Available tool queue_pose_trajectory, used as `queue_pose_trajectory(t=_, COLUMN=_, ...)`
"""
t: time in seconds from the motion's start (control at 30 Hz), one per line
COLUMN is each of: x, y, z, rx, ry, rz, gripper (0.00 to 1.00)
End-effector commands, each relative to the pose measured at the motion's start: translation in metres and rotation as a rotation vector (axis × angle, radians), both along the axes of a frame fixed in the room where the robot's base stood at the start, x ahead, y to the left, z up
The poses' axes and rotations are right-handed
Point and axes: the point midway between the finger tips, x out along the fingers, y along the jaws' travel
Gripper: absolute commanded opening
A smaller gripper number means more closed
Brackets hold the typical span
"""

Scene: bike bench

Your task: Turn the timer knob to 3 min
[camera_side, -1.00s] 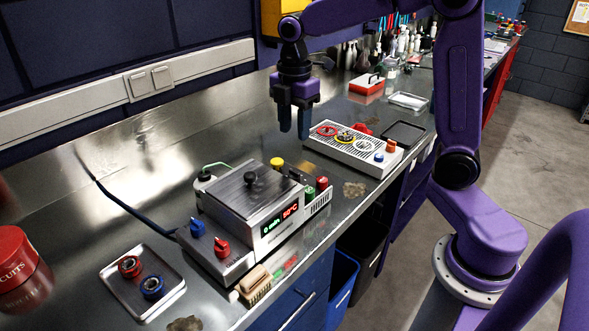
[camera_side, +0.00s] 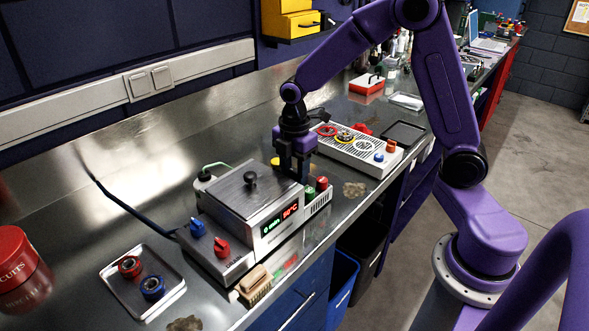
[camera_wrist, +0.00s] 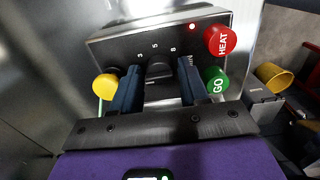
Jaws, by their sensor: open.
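The timer knob (camera_wrist: 160,70) is dark and sits on a grey panel marked 3, 5, 8 and MIN in the wrist view. Its pointer direction is hard to make out. My gripper (camera_wrist: 158,78) is open, with one blue finger on each side of the knob; I cannot tell whether they touch it. In the side view my gripper (camera_side: 295,172) points down at the right end of the metal bath unit (camera_side: 235,205), hiding the knob. The unit's display (camera_side: 279,219) shows a green 0 min and a red 50°C.
A red HEAT button (camera_wrist: 220,40) and a green GO button (camera_wrist: 215,79) sit right of the knob, GO close to the right finger. A yellow button (camera_wrist: 106,86) is close to the left finger. A white slotted tray (camera_side: 350,150) stands behind the unit.

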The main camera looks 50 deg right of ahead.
Motion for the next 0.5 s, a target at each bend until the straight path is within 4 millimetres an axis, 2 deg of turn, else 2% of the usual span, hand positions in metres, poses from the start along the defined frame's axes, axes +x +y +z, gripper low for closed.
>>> queue_pose_trajectory(t=0.1, x=0.0, y=0.0, z=0.0002, rx=0.0, ry=0.0, rz=0.0, gripper=0.44)
queue_pose_trajectory(t=0.23, x=0.0001, y=0.0001, z=0.0004, rx=0.0, ry=0.0, rz=0.0, gripper=0.03)
queue_pose_trajectory(t=0.5, x=0.0, y=0.0002, z=0.0006, rx=0.0, ry=0.0, rz=-0.016, gripper=0.03)
